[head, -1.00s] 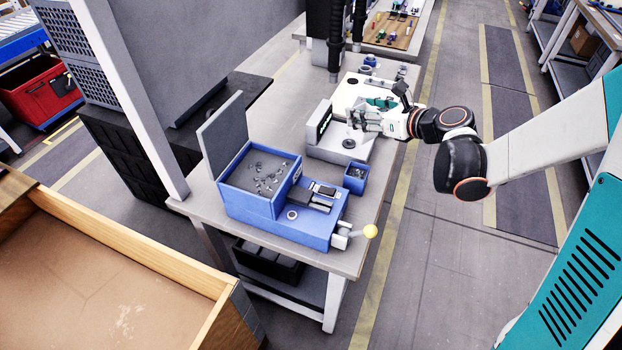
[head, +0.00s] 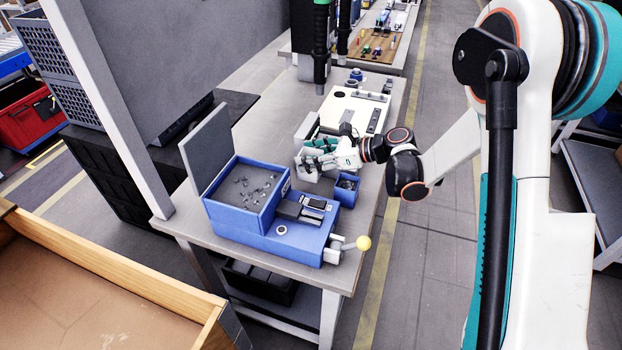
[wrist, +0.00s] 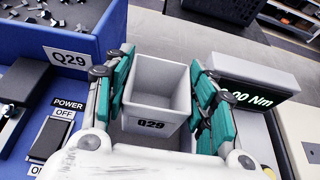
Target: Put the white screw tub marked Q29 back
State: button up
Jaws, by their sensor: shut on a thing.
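The white screw tub marked Q29 (wrist: 150,110) sits between the teal finger pads of my gripper (wrist: 168,95) in the wrist view, upright and empty inside. My gripper is shut on it. In the head view my gripper (head: 322,160) is over the bench, between the blue screw feeder (head: 265,232) and the display unit (head: 306,128). The tub (head: 308,174) is partly hidden there by the fingers. The feeder carries a Q29 label (wrist: 69,58) in the wrist view, left of the tub. Whether the tub touches the bench I cannot tell.
A blue bin (head: 346,190) with screws stands close by my gripper on the aisle side. The display reading 00 Nm (wrist: 245,96) is right of the tub. A white plate (head: 350,110) lies farther along the bench.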

aim_at(320, 173)
notch_tip(320, 173, down, 7)
jog(key=shift+r+b, duration=0.15)
jog(key=shift+b, duration=0.9)
jog(key=shift+r, duration=0.1)
jog(key=o, duration=1.2)
